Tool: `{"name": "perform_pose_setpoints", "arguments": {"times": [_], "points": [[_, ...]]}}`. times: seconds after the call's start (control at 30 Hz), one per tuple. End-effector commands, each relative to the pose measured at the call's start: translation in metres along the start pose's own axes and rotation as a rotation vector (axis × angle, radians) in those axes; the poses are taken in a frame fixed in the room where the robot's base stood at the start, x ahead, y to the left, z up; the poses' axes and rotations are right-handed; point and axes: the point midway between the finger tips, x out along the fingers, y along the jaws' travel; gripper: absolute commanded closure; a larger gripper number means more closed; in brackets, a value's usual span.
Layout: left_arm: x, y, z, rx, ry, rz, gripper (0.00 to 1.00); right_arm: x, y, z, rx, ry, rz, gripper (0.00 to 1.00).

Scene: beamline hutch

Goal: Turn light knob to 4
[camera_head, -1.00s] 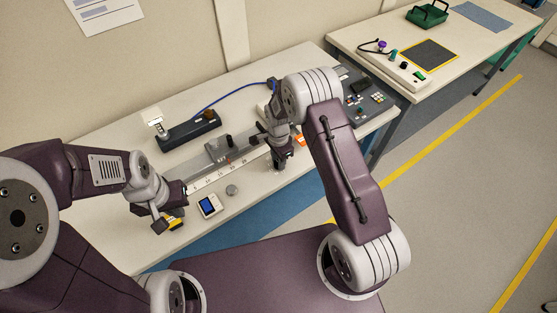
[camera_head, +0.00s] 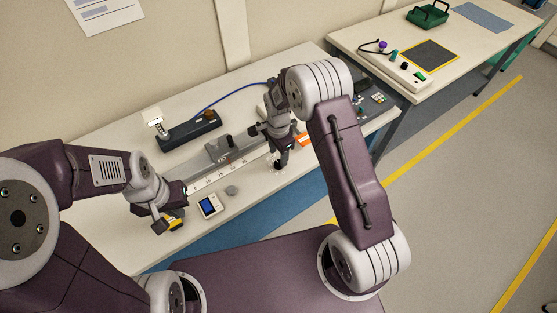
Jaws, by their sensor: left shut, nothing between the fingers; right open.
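I cannot make out a numbered light knob in the head view. A dark control panel (camera_head: 371,97) with several small coloured buttons stands at the right end of the near bench, largely hidden behind my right arm. My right gripper (camera_head: 281,163) points down over the bench's front right part, left of the panel and apart from it. It is open, and nothing shows in it.
A rail with a scale (camera_head: 208,180) runs along the bench (camera_head: 110,232). A small device with a blue screen (camera_head: 209,205) and a grey round piece (camera_head: 231,190) lie before it. A dark box (camera_head: 190,131) stands behind. A second bench holds a white control box (camera_head: 396,68).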

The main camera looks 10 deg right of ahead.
Motion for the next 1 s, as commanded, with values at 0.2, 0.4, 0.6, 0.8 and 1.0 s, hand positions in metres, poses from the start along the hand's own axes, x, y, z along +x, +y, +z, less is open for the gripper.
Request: {"name": "perform_pose_setpoints", "arguments": {"times": [0.2,0.4,0.6,0.8,1.0], "points": [[0.001,0.000,0.000,0.000,0.000,0.000,1.00,-0.038,0.000,0.001,0.000,0.000,-0.001,0.48],[0.001,0.000,0.000,0.000,0.000,0.000,1.00,-0.046,0.001,0.001,0.000,0.000,0.002,0.48],[0.001,0.000,0.000,0.000,0.000,0.000,1.00,-0.045,0.001,0.001,0.000,0.000,0.002,0.48],[0.001,0.000,0.000,0.000,0.000,0.000,1.00,-0.046,0.001,-0.001,0.002,0.000,0.001,0.48],[0.001,0.000,0.000,0.000,0.000,0.000,1.00,-0.107,0.003,-0.015,0.041,0.022,-0.102,0.48]]}}
